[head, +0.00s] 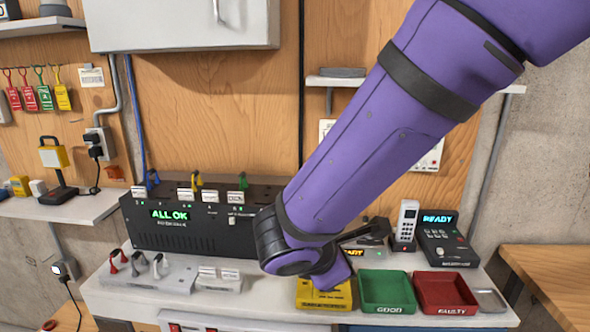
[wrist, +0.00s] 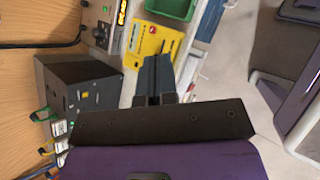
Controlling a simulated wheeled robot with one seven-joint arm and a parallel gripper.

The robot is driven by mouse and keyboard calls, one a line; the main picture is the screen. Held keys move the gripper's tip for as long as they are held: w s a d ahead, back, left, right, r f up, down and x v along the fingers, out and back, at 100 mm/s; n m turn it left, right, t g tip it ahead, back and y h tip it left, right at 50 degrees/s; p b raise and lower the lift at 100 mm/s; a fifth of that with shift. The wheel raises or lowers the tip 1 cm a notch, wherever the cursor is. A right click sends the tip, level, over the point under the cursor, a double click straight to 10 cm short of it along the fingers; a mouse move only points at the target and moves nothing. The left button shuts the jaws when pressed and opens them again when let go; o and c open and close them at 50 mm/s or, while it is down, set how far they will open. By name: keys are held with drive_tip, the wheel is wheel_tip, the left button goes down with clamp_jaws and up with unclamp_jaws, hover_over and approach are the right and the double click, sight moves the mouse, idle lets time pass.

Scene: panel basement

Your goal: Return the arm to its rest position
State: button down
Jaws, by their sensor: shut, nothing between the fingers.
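My purple arm (head: 375,125) reaches from the upper right down over the bench in the head view. Its black wrist joint is in front of the black "ALL OK" box (head: 165,232). My gripper (wrist: 157,64) shows in the wrist view with its dark fingers together and nothing between them. In that view the fingers overlap the yellow box (wrist: 150,42). I cannot tell whether they touch it. In the head view the arm's end is over the yellow box (head: 318,299), and the fingers cannot be made out clearly.
A green "GOOD" tray (head: 387,287) and a red "FAULTY" tray (head: 446,290) stand right of the yellow box. A black "READY" device (head: 446,240) is behind them. A white wall cabinet (head: 180,25) hangs above. A wooden table (head: 550,275) stands at right.

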drive_tip(key=d+r+m+g, duration=0.2)
drive_tip(key=d+r+m, duration=0.35)
drive_tip(key=d, duration=0.35)
drive_tip(key=s+d+r+m+y, duration=0.6)
drive_tip(key=s+d+r+m, duration=0.4)
drive_tip(key=s+d+m, duration=0.3)
drive_tip(key=shift+s+d+m+t, duration=0.3)
drive_tip(key=shift+d+m, duration=0.1)
drive_tip(key=shift+m, duration=0.85)
